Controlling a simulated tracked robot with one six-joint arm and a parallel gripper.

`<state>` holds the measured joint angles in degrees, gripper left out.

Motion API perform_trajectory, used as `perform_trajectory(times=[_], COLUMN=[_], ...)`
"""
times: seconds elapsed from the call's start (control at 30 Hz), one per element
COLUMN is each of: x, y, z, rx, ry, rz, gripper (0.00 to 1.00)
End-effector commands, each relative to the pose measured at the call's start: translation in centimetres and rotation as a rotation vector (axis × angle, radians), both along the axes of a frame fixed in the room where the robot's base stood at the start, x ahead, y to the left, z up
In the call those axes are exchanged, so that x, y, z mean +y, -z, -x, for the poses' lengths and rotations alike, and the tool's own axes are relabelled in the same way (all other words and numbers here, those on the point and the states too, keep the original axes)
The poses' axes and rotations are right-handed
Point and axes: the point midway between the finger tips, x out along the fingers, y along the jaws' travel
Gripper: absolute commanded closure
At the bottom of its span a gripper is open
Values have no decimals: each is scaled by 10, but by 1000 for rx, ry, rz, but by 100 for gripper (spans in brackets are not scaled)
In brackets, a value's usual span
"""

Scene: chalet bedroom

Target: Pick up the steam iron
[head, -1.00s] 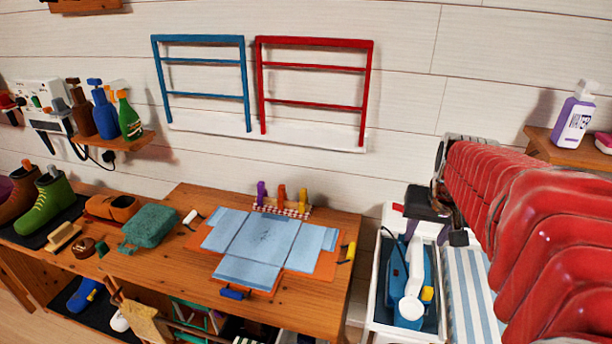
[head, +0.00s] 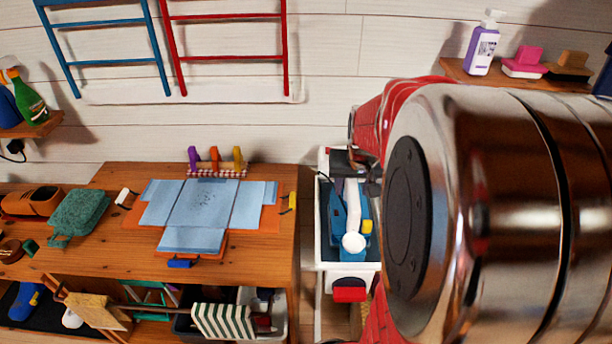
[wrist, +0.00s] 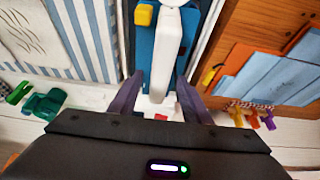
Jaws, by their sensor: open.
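The steam iron (head: 337,213) is blue with a long white upper part and a yellow piece on one side. It lies in a white-rimmed tray (head: 318,240) right of the workbench. In the wrist view the iron (wrist: 168,45) fills the upper middle. My gripper (wrist: 159,78) is open, with purple fingers spread on either side of the near end of the white part. I see no contact, and the height gap is hard to tell. In the head view my red arm hides the right side of the tray and much of the gripper.
The wooden workbench (head: 100,262) with a blue folded cloth (head: 205,205) stands close left of the tray. A striped board (wrist: 60,35) lies on the tray's other side. A shelf (head: 500,78) holds a purple bottle (head: 481,48).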

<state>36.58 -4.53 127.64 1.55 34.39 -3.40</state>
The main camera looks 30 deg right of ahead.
Motion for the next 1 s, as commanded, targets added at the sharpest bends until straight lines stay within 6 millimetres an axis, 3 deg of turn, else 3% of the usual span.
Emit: perform_trajectory(times=[0.3,0.7,1.0], x=[0,-9,-11], y=[2,40,48], z=[-1,-13,-16], rx=[1,2,0], ry=[0,1,1], rz=[-1,-2,0], gripper=[56,56,56])
